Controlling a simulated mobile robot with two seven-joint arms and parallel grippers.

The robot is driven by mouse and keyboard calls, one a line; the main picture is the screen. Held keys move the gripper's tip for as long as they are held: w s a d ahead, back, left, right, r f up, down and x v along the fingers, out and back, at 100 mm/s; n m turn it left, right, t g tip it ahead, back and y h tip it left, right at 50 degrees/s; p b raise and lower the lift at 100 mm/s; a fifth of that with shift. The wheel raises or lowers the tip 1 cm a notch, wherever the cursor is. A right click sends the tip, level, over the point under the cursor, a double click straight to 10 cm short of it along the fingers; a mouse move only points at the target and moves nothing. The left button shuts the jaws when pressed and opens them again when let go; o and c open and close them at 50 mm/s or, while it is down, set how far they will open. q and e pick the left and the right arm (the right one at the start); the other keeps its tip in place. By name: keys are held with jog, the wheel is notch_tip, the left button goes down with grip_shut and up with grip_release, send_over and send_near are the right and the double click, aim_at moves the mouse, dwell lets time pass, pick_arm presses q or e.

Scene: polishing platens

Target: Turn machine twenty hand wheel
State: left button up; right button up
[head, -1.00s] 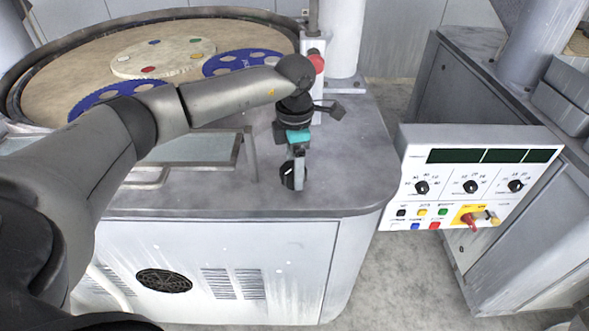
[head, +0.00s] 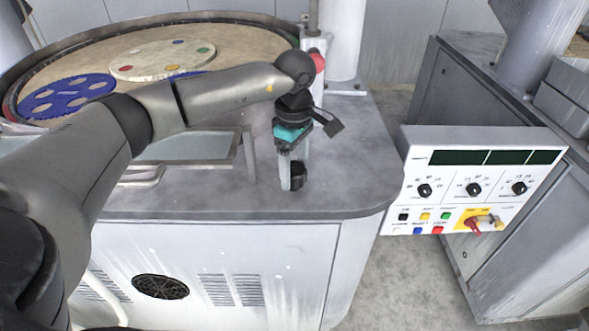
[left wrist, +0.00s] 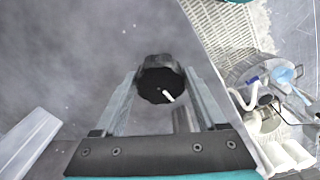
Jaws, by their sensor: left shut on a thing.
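The black hand wheel (head: 298,176) sits on the grey machine top near its front edge, partly hidden by my gripper. In the left wrist view it is a lobed black knob (left wrist: 155,78) with a short white mark. My left gripper (head: 291,178) reaches down from above and is shut on it, one finger on each side; the fingers also show in the left wrist view (left wrist: 164,82). The large round platen (head: 110,62) carries blue toothed discs (head: 66,96) and a pale disc with coloured spots (head: 160,62). My right gripper is not in view.
A control panel (head: 478,180) with dials and coloured buttons stands to the right, apart from my arm. A red button (head: 318,62) is on a post behind my wrist. A glass-topped tray (head: 190,148) lies left of the wheel. The machine top right of the wheel is clear.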

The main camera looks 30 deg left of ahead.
aim_at(294, 169)
pick_arm(q)
jog(key=shift+r+m, duration=0.1)
jog(key=shift+m, duration=0.2)
jog(key=o, duration=1.3)
notch_tip(294, 169, up, 15)
jog(key=shift+r+p, duration=0.1)
jog(key=shift+p, duration=0.35)
